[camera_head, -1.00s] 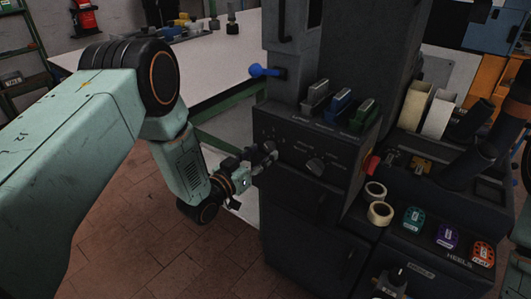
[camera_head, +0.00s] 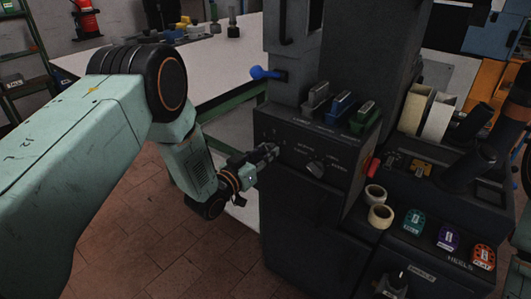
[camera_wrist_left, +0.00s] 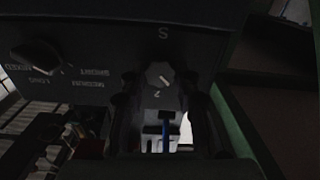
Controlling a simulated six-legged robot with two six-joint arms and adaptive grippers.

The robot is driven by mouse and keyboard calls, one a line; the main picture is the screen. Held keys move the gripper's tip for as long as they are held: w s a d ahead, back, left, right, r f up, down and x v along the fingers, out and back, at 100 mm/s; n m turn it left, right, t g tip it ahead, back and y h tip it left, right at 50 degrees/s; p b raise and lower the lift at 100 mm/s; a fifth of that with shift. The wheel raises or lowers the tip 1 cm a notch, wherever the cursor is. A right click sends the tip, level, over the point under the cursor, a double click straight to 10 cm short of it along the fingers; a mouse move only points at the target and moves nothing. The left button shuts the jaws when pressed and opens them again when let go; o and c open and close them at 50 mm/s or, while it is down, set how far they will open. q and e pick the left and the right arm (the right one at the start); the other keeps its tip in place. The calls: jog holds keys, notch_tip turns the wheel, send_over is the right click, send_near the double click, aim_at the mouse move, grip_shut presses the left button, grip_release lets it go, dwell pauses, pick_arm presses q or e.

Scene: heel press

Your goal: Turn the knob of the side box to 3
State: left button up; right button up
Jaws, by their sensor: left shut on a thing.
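The side box (camera_head: 300,140) is a dark box with a printed front panel and two knobs. My left gripper (camera_head: 268,153) is at the left knob, which its fingers mostly hide in the head view. In the left wrist view, the small grey knob (camera_wrist_left: 160,74) sits between the two dark fingers (camera_wrist_left: 160,100), which are shut on it. A pale line on the knob points to the lower right in that upside-down view. Small printed marks lie above and below it; I cannot read them surely.
A second, larger knob (camera_head: 316,168) with word labels sits right of the held one. Grey, blue and green handles (camera_head: 342,103) stand on top of the box. A blue-ended lever (camera_head: 264,72) sticks out left. Tape rolls (camera_head: 380,215) lie at right; a white table (camera_head: 215,65) stands behind.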

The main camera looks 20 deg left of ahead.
pick_arm(q)
grip_shut()
jog(key=shift+m, duration=0.4)
jog(key=m+p, duration=0.1)
jog(key=m, duration=0.2)
jog(key=shift+m, duration=0.3)
jog(key=m, duration=0.4)
jog(key=shift+m+p, duration=0.3)
jog(key=shift+p, duration=0.05)
jog(key=m+p, duration=0.1)
jog(key=m, duration=0.3)
jog(key=shift+m, duration=0.3)
jog(key=shift+m+p, duration=0.3)
jog(key=shift+m, duration=1.9)
